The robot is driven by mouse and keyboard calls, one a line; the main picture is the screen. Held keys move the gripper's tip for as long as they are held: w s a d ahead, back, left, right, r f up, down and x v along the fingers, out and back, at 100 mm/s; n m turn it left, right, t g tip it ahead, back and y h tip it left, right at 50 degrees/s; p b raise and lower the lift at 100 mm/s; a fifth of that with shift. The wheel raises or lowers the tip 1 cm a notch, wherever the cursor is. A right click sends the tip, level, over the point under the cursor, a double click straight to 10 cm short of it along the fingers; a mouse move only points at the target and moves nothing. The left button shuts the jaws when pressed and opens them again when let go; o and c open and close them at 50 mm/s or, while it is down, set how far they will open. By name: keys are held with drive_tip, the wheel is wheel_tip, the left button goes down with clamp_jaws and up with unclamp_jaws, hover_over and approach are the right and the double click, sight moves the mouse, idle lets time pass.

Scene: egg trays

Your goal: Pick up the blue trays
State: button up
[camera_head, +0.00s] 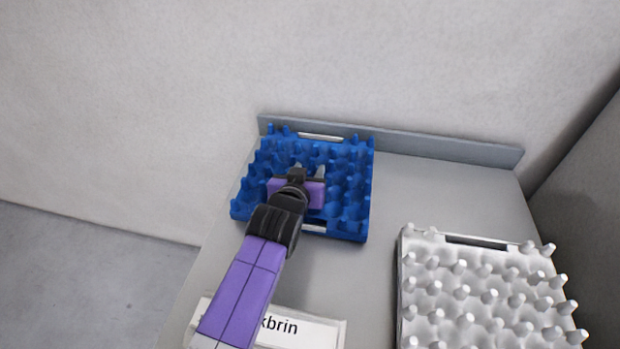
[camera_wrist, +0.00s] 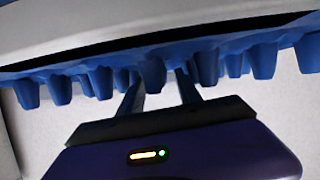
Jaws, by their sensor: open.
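A blue egg tray (camera_head: 345,219) with rows of pegs lies at the back left of the grey table. I cannot tell from above whether it is one tray or a stack. My gripper (camera_head: 308,172) is over the middle of the blue tray, its fingers apart and partly hidden by the wrist. In the wrist view the blue tray (camera_wrist: 262,60) spans the top of the picture. Whether the fingertips touch the tray is hidden.
The grey table (camera_head: 435,185) has a raised back edge (camera_head: 440,145) close to the wall. A white egg tray (camera_head: 475,275) lies at the front right. A label (camera_head: 315,331) sits at the front, partly covered by my arm. The table between the trays is clear.

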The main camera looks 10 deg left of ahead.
drive_tip(key=shift+x, duration=1.3)
drive_tip(key=shift+a, duration=0.1)
clamp_jaws()
idle(0.4)
